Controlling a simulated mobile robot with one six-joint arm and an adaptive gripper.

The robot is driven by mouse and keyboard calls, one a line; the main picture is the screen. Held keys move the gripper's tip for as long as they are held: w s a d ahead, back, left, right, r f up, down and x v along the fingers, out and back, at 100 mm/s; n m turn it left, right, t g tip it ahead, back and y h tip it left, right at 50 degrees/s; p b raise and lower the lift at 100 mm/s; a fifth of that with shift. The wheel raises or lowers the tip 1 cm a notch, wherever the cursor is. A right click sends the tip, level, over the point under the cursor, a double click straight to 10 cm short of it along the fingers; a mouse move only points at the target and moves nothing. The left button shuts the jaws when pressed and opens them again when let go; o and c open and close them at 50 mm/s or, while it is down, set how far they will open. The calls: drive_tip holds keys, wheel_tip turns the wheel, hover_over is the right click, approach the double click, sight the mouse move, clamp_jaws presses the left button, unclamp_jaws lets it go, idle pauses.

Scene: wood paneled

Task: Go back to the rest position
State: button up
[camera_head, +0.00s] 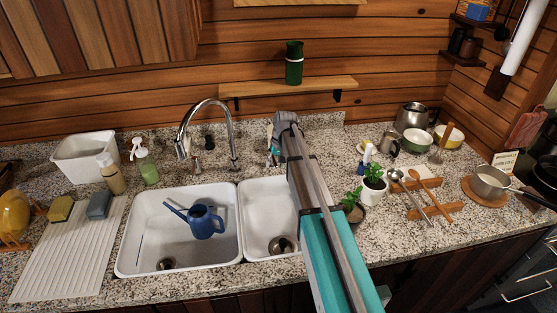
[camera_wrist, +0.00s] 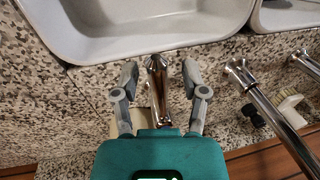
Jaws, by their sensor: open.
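My gripper (camera_wrist: 159,82) is open in the wrist view. Its two grey fingers stand apart over the counter at the back edge of a sink basin (camera_wrist: 150,50). A chrome upright piece (camera_wrist: 157,80) shows between the fingers; I cannot tell whether they touch it. In the head view my arm reaches from the front right to the back edge of the right basin (camera_head: 262,207), and its end hides the fingertips.
The chrome faucet (camera_head: 183,140) stands close to the left of my gripper. A blue watering can (camera_head: 204,221) lies in the left basin (camera_head: 135,250). A green canister (camera_head: 294,63) stands on the wall shelf (camera_head: 255,89) behind. Potted plants (camera_head: 373,184) stand right of my arm.

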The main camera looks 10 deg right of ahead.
drive_tip(key=s+a+h, duration=0.1)
drive_tip(key=s, duration=1.3)
drive_tip(key=s+a+n+h, duration=0.1)
drive_tip(key=s+a, duration=0.1)
drive_tip(key=s, duration=1.1)
drive_tip(key=shift+s+a+f, duration=0.15)
drive_tip(key=shift+s+a, duration=0.15)
drive_tip(key=shift+s, duration=0.1)
drive_tip(key=shift+o, duration=0.4)
